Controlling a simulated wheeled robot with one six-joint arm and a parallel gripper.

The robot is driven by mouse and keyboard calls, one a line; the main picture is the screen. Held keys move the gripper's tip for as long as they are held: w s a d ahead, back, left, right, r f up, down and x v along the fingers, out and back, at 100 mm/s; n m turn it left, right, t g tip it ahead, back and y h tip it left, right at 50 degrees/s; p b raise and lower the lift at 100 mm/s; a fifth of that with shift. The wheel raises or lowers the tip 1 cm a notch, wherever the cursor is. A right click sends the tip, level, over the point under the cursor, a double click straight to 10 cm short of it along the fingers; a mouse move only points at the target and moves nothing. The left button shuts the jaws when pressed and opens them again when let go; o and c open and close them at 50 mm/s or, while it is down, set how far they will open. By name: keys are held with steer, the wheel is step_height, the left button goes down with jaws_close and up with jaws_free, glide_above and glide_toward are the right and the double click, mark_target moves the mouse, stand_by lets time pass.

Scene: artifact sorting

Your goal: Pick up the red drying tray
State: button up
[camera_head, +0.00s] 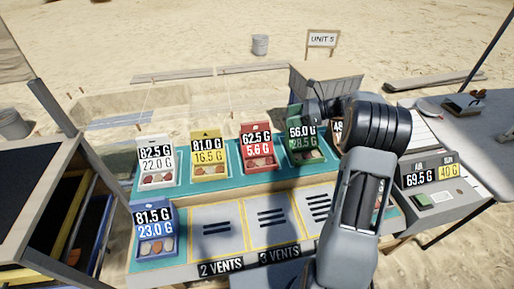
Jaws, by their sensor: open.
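The red drying tray (258,149) stands in the back row of the teal-topped bench, between the yellow tray and the green tray. Its labels read 62.5 G and 5.6 G, and small pieces lie in its front part. My gripper (314,116) is at the end of my grey arm, to the right of the red tray, over or in front of the green tray (306,155). It is open and apart from the red tray. Its fingertips are small and dark, so their exact height is hard to tell.
A white tray (156,160) and a yellow tray (208,155) stand left of the red one. A blue tray (154,232) is in the front row beside empty vented slots (217,228). My arm hides the bench's right part. A scale (436,200) stands at right, a rack (50,215) at left.

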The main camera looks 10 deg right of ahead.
mark_target(266, 122)
steer(key=p+x, duration=0.1)
steer(key=x, duration=1)
steer(key=shift+a+f, duration=0.2)
steer(key=shift+f, duration=0.05)
jaws_close()
stand_by(0.3)
